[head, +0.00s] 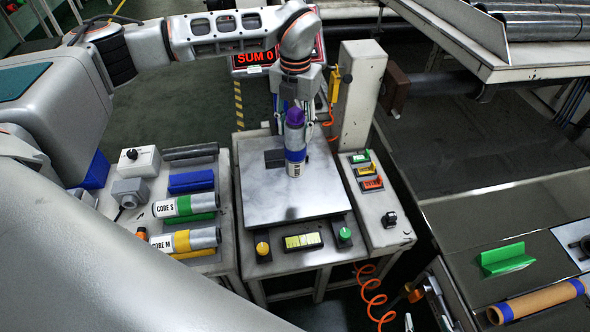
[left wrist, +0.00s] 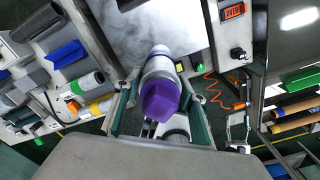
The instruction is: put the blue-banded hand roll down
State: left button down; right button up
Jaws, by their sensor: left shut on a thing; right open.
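The blue-banded hand roll (head: 295,156) is grey with a purple top end and a printed label low on its side. It stands upright over the grey metal plate (head: 265,205) of the bench. I cannot tell whether its lower end touches the plate. My left gripper (head: 294,112) is shut on its upper part from above. In the left wrist view the roll's purple end (left wrist: 160,100) shows between the fingers. An empty blue holder (head: 191,182) lies left of the plate. My right gripper is not in view.
A green-banded roll (head: 184,205) and a yellow-banded roll (head: 186,241) lie at the left, by a dark bar (head: 191,152). A grey post (head: 357,95) stands close right of the roll. Buttons line the plate's front. The front half of the plate is clear.

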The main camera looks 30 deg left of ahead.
pick_arm(q)
notch_tip(320, 180, down, 14)
dwell(0.6)
jog(key=shift+f, duration=0.15)
jog(key=shift+f, duration=0.15)
jog(key=c, duration=1.2)
grip_release()
jog(key=shift+c, duration=0.2)
